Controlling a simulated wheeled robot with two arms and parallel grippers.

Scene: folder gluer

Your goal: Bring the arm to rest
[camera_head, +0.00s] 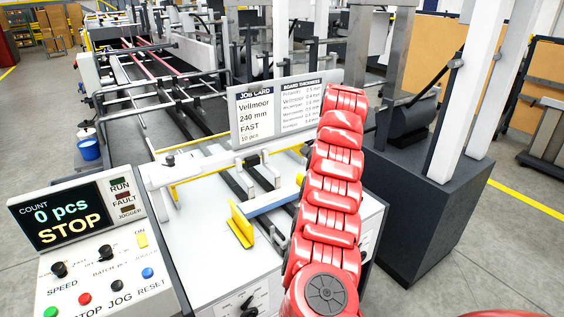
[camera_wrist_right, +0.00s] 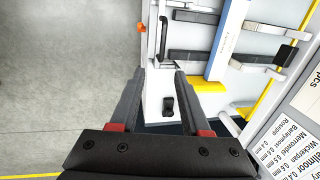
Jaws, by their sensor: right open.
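My red arm (camera_head: 330,205) rises from the bottom of the head view and reaches over the right side of the white machine table (camera_head: 205,280). Its gripper does not show there. In the right wrist view my right gripper (camera_wrist_right: 158,76) is open, its two dark fingers apart with nothing between them. Beyond and below the fingers are a white bar and a black knob (camera_wrist_right: 167,104); I cannot tell the gap to them. My left gripper is in neither view.
A job card sign (camera_head: 279,111) stands close beside my arm. A blue bar (camera_head: 270,197) and a yellow guide (camera_head: 241,225) lie on the table. A control panel (camera_head: 90,250) reading "0 pcs STOP" is at left. A dark pedestal (camera_head: 420,205) with white posts stands right.

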